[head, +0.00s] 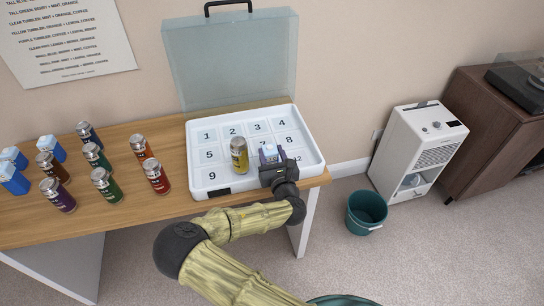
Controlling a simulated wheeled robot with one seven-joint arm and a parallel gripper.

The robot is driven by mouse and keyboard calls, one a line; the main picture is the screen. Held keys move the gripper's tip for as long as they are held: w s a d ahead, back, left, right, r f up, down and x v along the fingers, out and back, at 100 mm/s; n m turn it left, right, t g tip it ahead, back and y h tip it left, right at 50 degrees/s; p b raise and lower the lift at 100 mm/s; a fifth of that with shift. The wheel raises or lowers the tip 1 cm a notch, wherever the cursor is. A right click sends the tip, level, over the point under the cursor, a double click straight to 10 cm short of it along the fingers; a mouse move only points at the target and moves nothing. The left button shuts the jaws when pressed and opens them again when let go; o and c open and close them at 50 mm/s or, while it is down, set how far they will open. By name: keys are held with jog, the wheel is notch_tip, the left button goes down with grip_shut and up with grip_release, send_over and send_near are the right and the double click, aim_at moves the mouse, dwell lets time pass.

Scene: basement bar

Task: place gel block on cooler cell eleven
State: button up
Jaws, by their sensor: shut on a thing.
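The open white cooler tray (190,150) has numbered cells in rows. My gripper (270,158) is over the front right part of the tray, around cell eleven, just left of the visible number 12. It is shut on a small pale blue and white gel block (269,150). The block is mostly hidden by my gripper, and so is the number eleven. I cannot tell whether the block touches the cell floor. A yellow can (239,156) stands upright in the tray just left of my gripper, near cell ten.
Several cans, such as a red one (157,176), and blue-and-white blocks (50,148) stand on the wooden table (112,214) at left. The clear lid (230,60) stands raised behind the tray. A green bin (366,212) and white appliance (416,152) are on the floor at right.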

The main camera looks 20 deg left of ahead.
jog(key=shift+f, duration=0.4)
jog(key=shift+f, duration=0.15)
jog(key=o, duration=1.2)
jog(key=shift+c, duration=0.2)
jog(key=shift+r, duration=0.2)
jog(key=shift+s+d+f, duration=0.1)
jog(key=shift+s+d, duration=0.05)
jog(key=shift+s, duration=0.15)
jog(key=v, duration=1.1)
jog(key=shift+s+b, duration=0.2)
jog(key=shift+b, duration=0.1)
jog(key=shift+w+d, duration=0.1)
